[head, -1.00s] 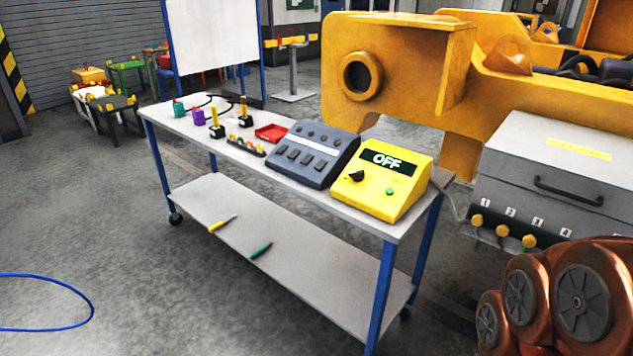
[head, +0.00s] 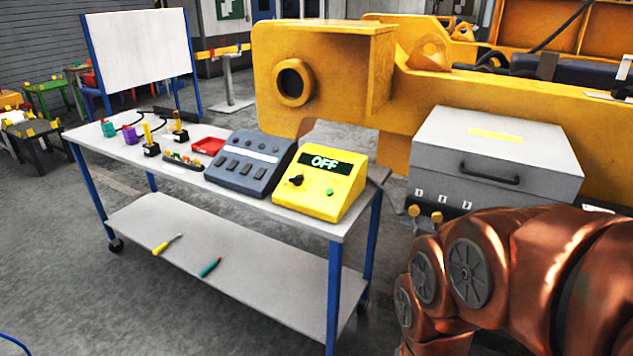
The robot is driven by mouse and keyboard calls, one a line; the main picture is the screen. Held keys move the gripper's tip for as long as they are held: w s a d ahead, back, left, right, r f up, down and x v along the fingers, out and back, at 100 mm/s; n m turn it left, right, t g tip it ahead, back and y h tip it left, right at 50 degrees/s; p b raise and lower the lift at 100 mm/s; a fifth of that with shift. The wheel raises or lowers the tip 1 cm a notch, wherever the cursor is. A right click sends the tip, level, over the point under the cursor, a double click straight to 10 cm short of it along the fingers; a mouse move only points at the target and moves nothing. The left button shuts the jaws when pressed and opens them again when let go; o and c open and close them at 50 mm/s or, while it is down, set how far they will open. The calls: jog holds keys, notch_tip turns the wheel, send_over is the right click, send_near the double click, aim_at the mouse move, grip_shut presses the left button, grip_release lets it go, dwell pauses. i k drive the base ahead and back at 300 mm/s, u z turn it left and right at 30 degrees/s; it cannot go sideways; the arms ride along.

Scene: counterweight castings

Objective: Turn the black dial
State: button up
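The black dial (head: 296,180) is a small knob on the sloped front of a yellow control box (head: 322,202). The box stands at the right end of the cart's top shelf. Its dark display (head: 325,163) reads OFF, and a small green button (head: 330,192) sits right of the dial. My copper-coloured arm fills the lower right of the head view, to the right of the cart and apart from the box. My gripper is outside the picture, so its state does not show.
A blue-grey switch panel (head: 250,163) stands just left of the yellow box. A red tray (head: 208,146) and small parts lie farther left on the cart (head: 130,155). A grey case (head: 495,155) and a large yellow casting (head: 330,75) stand behind. Floor at the lower left is open.

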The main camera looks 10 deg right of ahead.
aim_at(298, 180)
jog(key=k, duration=0.5)
jog(key=u, duration=0.6)
jog(key=i, duration=1.15)
jog(key=u, duration=0.55)
